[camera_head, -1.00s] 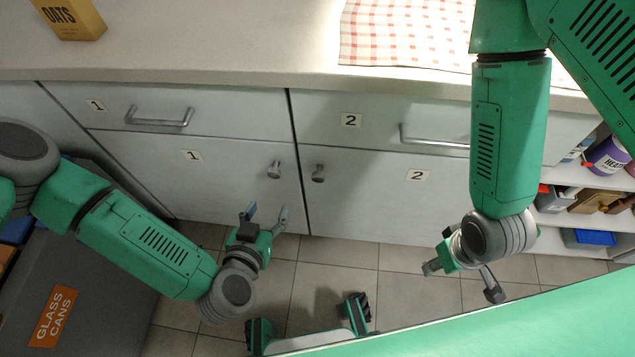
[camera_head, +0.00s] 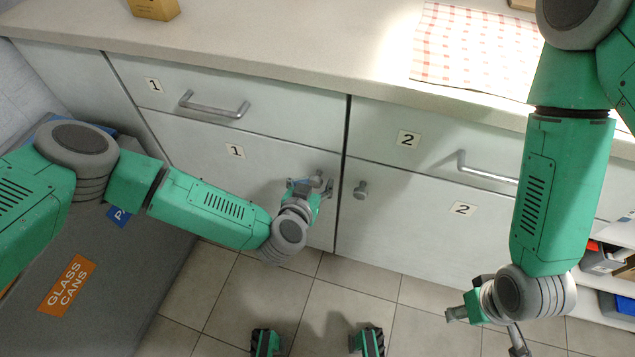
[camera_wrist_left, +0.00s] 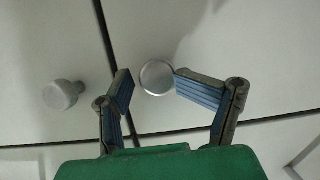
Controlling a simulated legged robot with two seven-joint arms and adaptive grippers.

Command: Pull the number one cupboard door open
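The number one cupboard door (camera_head: 215,175) is a pale lower door with a "1" label, and it is shut. Its round grey knob (camera_head: 317,179) is near the door's upper right corner, partly hidden by my left gripper (camera_head: 312,186). In the left wrist view the knob (camera_wrist_left: 157,77) sits between the tips of my left gripper (camera_wrist_left: 152,82). The fingers are apart; the right-hand fingertip is very close to the knob, and a small gap shows on the other side. My right gripper (camera_head: 486,332) is open and empty, low on the right.
The number two door (camera_head: 420,225) has its own knob (camera_head: 360,189) close by, across a dark gap. Drawers with bar handles (camera_head: 213,106) lie above. A grey bin labelled "glass cans" (camera_head: 110,290) stands at left. Tiled floor (camera_head: 240,290) is clear before the doors.

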